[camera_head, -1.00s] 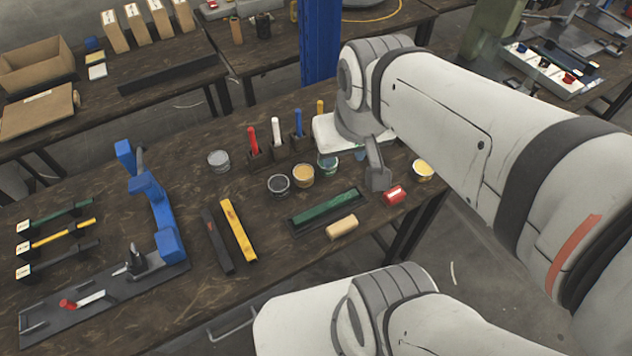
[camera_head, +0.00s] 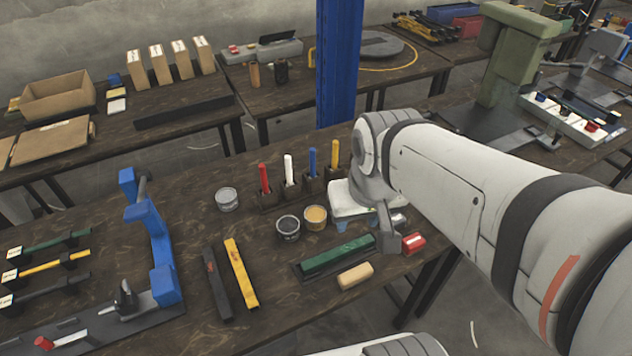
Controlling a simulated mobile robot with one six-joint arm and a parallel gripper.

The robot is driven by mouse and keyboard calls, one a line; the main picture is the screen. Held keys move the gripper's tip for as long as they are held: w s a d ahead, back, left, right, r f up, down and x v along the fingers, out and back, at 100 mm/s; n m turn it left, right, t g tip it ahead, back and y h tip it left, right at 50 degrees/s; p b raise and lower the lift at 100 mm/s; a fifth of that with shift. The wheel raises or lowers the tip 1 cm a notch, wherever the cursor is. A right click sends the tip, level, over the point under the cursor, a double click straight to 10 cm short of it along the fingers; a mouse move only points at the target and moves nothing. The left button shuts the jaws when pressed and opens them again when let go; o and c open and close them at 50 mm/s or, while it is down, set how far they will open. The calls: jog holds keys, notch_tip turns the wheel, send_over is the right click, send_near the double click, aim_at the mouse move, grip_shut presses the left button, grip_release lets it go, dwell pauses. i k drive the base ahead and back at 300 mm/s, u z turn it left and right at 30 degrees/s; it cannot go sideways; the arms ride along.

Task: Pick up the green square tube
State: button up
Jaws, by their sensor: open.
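Another thin green bar (camera_head: 52,244) rests on a labelled holder at the far left. My gripper (camera_head: 388,228) is open, just right of the tray's right end in the picture. Only a grey finger part shows clearly; the arm hides the rest. I cannot tell its height above the bench. Nothing shows between its jaws. A black bar (camera_head: 217,284) and a yellow bar (camera_head: 241,274) lie left of the tray.
A tan block (camera_head: 355,276) lies in front of the tray and a red block (camera_head: 413,243) right of it. Cans (camera_head: 288,228) and upright coloured markers (camera_head: 264,180) stand behind. A blue press (camera_head: 153,240) stands at left, a blue post (camera_head: 338,60) behind the bench.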

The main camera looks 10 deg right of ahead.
aim_at(354, 246)
jog(key=u, duration=0.05)
jog(key=k, duration=0.55)
jog(key=z, duration=2)
jog(key=k, duration=1.2)
jog(key=u, duration=1.2)
jog(key=i, duration=1)
jog(key=u, duration=0.05)
